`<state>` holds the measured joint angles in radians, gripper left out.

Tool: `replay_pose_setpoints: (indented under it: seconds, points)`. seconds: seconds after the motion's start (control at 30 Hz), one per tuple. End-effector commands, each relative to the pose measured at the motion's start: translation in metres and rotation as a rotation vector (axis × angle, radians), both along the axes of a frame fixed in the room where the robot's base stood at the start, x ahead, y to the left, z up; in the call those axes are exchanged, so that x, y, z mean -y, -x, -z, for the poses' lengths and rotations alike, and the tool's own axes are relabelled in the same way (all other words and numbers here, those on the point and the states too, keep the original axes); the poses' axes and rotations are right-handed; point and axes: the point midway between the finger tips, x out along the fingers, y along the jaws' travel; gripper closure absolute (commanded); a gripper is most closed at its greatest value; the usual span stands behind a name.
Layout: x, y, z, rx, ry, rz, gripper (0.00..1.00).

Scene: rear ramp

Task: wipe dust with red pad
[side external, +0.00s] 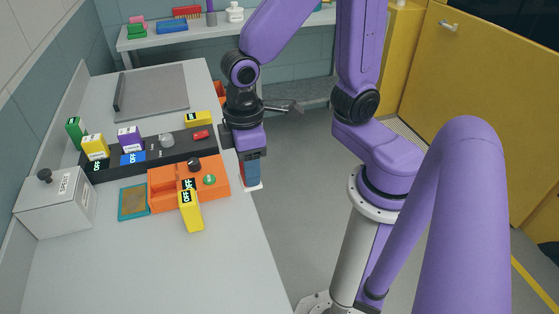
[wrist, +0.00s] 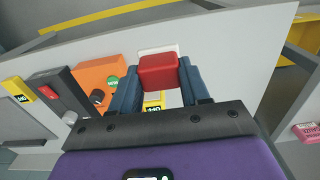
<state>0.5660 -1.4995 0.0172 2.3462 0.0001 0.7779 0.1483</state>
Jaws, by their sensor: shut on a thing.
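My gripper (side external: 251,174) points down at the right edge of the grey counter (side external: 190,270) in the side view. In the wrist view, its two blue fingers (wrist: 158,85) are closed on the sides of a red pad (wrist: 158,70). A white flat piece (wrist: 158,48) shows just beyond the pad; its white edge also shows under the fingertips in the side view (side external: 253,187). I cannot tell whether the pad touches it. A brown square with a teal border (side external: 133,201) lies on the counter to the left. I cannot make out dust for certain.
An orange control box (side external: 165,193) with knobs stands just left of my gripper, with a yellow block (side external: 190,212) at its front. A black panel (side external: 150,152) with several coloured blocks is behind it. A white lidded box (side external: 55,205) stands far left. The front counter is clear.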

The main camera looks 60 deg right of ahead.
Motion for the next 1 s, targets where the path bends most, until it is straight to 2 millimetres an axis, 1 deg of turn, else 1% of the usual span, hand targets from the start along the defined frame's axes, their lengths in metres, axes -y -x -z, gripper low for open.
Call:
replay_pose_setpoints:
  seconds: [0.03, 0.2, 0.5, 0.6, 0.8, 1.0]
  points:
    - [-0.011, -0.015, -0.001, -0.001, 0.001, 0.002, 0.79]
    - [-0.042, -0.061, -0.003, -0.001, 0.001, 0.003, 0.79]
    - [-0.084, -0.144, 0.002, -0.001, 0.001, 0.001, 0.79]
    - [-0.094, -0.172, 0.006, -0.001, 0.001, 0.000, 0.79]
    - [-0.107, -0.225, 0.018, -0.001, 0.001, 0.001, 0.79]
    - [-0.112, -0.272, 0.032, -0.001, 0.001, 0.001, 0.79]
